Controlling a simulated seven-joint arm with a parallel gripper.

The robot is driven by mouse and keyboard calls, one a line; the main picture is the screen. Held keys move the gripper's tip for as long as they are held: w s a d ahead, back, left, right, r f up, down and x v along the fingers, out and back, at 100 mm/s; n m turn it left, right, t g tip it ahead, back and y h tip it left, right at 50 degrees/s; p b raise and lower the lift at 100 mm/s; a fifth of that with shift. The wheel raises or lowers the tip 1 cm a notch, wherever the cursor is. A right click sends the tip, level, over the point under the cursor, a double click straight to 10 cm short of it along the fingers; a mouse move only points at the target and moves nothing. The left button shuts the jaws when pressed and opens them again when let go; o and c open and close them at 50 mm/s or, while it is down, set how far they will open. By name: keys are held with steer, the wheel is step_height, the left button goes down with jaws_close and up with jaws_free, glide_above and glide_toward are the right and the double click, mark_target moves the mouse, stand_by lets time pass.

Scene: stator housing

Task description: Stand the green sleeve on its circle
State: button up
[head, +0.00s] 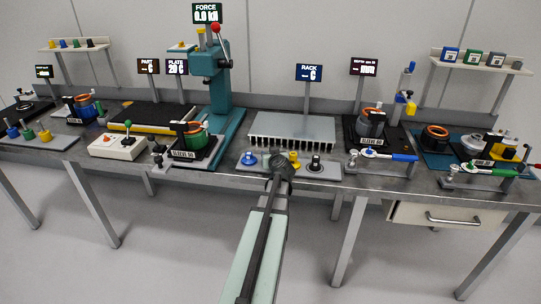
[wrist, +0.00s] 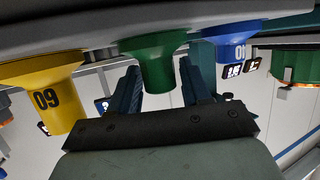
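A green flanged piece (wrist: 156,62), which I take to be the green sleeve, stands on a grey plate (wrist: 60,32) in the wrist view, where the scene appears upside down. My gripper (wrist: 162,85) is open, one finger on each side of the green piece, with no clear contact. In the head view my gripper (head: 279,160) is at the same plate (head: 330,172) and largely hides the green piece. A yellow piece (wrist: 48,95) and a blue piece (wrist: 222,42) flank it. I cannot make out its circle.
A blue piece (head: 249,159), a yellow piece (head: 294,160) and a black piece (head: 315,162) stand on the plate. Behind is a finned rack (head: 292,128). A teal press (head: 220,85) stands left, and a green copper-ringed housing (head: 194,137) sits before it.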

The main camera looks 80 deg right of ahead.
steer(key=shift+o, duration=1.1)
steer(key=shift+r, duration=0.1)
steer(key=v, duration=0.7)
steer(key=shift+s+a+r, duration=0.1)
steer(key=shift+s+a, duration=0.05)
steer(key=shift+a, duration=0.1)
steer(key=shift+d, duration=0.1)
